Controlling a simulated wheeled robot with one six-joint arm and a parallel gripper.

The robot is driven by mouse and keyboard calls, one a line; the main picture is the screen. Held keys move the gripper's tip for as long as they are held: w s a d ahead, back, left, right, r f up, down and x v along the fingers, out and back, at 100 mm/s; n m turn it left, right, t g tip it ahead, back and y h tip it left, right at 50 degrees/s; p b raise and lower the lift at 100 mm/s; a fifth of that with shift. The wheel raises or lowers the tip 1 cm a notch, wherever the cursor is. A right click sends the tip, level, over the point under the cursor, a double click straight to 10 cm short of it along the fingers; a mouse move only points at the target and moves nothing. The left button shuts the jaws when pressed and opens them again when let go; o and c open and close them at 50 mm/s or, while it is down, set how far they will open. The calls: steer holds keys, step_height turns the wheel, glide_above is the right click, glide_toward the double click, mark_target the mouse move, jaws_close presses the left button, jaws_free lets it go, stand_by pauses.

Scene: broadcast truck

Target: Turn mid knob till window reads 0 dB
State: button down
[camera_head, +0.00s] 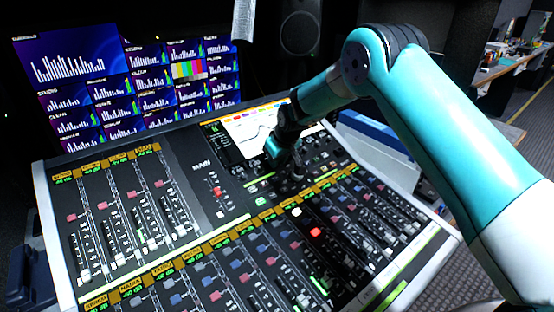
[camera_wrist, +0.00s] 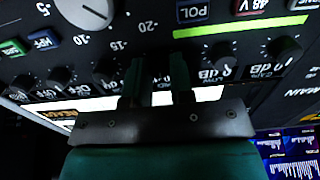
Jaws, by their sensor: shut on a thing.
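My gripper (camera_wrist: 158,82) reaches down to the row of small dark knobs on the mixing console. Its two fingers are close together and shut on a knob in this row, taken to be the mid knob. That knob is mostly hidden by the fingers. In the head view my gripper (camera_head: 288,172) is over the console's upper right section, just below the lit screen (camera_head: 262,128). Neighbouring knobs stand on both sides, one at the left (camera_wrist: 105,70) and one at the right (camera_wrist: 226,50). The knob's window reading is hidden or too blurred to read.
A large white-faced knob (camera_wrist: 85,10) and lit buttons (camera_wrist: 192,12) stand close by. Rows of faders (camera_head: 215,190) fill the console (camera_head: 215,232). A monitor wall (camera_head: 75,65) and a speaker (camera_head: 300,28) are behind. Space above the faders is clear.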

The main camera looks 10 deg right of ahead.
steer(key=shift+n, duration=0.4)
steer(key=n+b, duration=0.3)
steer(key=n, duration=0.1)
steer(key=shift+f+n, duration=0.1)
steer(key=shift+n, duration=0.2)
steer(key=n+b, duration=0.2)
steer(key=n, duration=0.4)
steer(key=shift+s, duration=0.1)
steer(key=shift+n, duration=0.3)
steer(key=c, duration=1)
jaws_free()
steer(key=b+v, duration=0.1)
steer(key=v, duration=0.7)
steer(key=b+v, duration=0.1)
steer(key=v, duration=0.8)
steer(key=shift+s+a+r, duration=0.15)
steer(key=shift+s+r, duration=0.1)
